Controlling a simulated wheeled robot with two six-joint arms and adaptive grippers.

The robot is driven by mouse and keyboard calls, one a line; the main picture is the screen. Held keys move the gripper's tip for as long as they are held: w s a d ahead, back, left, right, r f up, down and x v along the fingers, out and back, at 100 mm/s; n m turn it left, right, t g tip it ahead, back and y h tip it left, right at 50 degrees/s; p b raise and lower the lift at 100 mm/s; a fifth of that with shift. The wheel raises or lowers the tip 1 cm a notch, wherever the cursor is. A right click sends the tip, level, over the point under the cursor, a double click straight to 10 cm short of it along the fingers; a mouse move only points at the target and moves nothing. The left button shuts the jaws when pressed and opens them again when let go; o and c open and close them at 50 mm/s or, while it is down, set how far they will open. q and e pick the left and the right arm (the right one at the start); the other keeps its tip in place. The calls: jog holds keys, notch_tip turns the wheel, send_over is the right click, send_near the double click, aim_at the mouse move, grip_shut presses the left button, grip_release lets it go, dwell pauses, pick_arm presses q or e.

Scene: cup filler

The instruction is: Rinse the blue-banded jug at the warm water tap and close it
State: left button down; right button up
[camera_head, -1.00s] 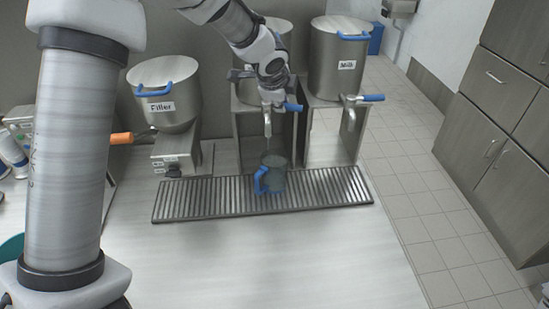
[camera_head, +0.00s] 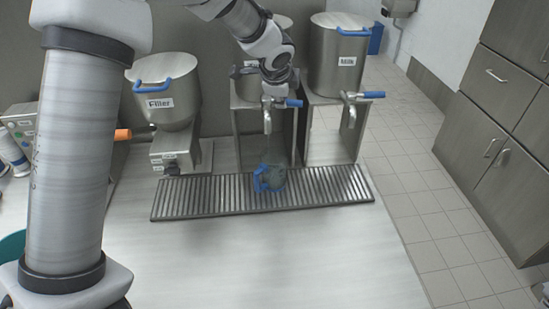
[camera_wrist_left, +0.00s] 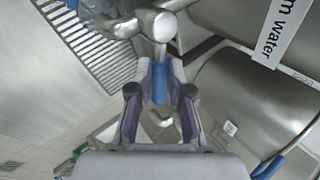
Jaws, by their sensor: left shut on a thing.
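The blue-banded jug (camera_head: 272,178), with a blue handle on its left, is on the drip grate (camera_head: 215,195) below the warm water tap (camera_head: 267,122). The jug looks short and its contents are unclear; it is partly visible at the top of the left wrist view (camera_wrist_left: 105,18). The tap's blue lever (camera_head: 293,103) also shows in the left wrist view (camera_wrist_left: 160,84). My left gripper (camera_wrist_left: 160,80) is shut around this lever, its fingers on both sides. In the head view the wrist hides most of the grip. My right gripper is not in view.
The Filler container (camera_head: 165,90) stands at the left and the Milk container (camera_head: 338,60) at the right, with its own blue-levered tap (camera_head: 352,108). The front of the worktop (camera_head: 260,265) is clear. Cabinets (camera_head: 500,110) stand at the right.

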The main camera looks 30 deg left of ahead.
pick_arm(q)
jog(key=n, duration=0.1)
jog(key=w+f+n+g+y+b, duration=0.1)
jog(key=n, duration=0.1)
jog(key=shift+f+b, duration=0.1)
jog(key=shift+b, duration=0.2)
jog(key=shift+w+r+n+g+y, duration=0.15)
jog(key=shift+r+n+g+y, duration=0.15)
jog(key=shift+n+y, duration=0.45)
jog(key=c, duration=1.2)
grip_release()
jog(key=shift+a, duration=0.1)
jog(key=shift+c, duration=0.2)
jog(key=shift+o, duration=1.4)
jog(key=shift+w+a+f, duration=0.1)
jog(key=shift+w, duration=0.1)
jog(key=shift+w+a+f, duration=0.1)
jog(key=shift+w+a, duration=0.1)
jog(key=shift+w, duration=0.05)
jog(key=shift+s+d+r, duration=0.2)
jog(key=shift+r, duration=0.25)
jog(key=v, duration=1.1)
jog(key=shift+a, duration=0.15)
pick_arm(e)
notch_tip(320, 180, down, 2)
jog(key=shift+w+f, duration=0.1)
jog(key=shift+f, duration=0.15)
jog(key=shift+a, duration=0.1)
